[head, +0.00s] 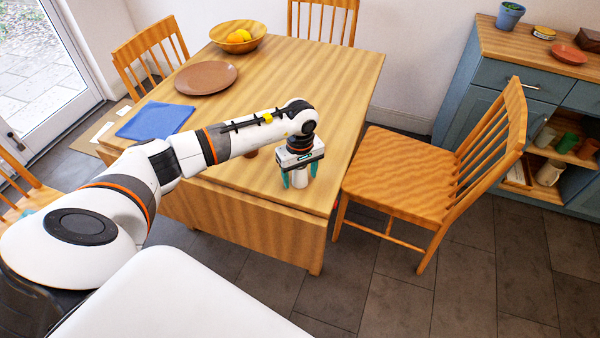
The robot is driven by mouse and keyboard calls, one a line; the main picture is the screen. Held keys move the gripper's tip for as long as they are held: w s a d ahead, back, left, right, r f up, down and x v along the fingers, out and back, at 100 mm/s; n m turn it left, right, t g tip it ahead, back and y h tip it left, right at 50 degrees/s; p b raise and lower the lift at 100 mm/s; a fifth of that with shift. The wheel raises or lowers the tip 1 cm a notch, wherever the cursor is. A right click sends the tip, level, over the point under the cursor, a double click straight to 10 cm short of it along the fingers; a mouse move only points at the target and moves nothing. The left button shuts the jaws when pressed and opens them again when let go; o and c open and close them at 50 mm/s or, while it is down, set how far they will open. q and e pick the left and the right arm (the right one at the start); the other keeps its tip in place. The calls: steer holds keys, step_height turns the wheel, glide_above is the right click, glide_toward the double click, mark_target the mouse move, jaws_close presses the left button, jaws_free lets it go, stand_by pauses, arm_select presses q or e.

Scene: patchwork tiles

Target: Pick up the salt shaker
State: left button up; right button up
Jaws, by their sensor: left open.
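A small whitish object, which looks like the salt shaker (300,178), stands near the front right corner of the wooden table (330,90). My left gripper (299,177) points down over it, with its two teal fingertips apart, one on each side of it. The gripper hides the top of the shaker. I cannot tell whether the fingers touch it. My right gripper is not in view.
A brown plate (206,77), a blue cloth (155,121) and a fruit bowl (222,32) are on the table. A small brown item (251,154) is mostly hidden behind my left arm. A wooden chair (400,180) stands close at the right.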

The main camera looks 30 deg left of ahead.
arm_select(q)
steer(key=c, duration=1.1)
steer(key=shift+r, duration=0.1)
steer(key=shift+c, duration=0.2)
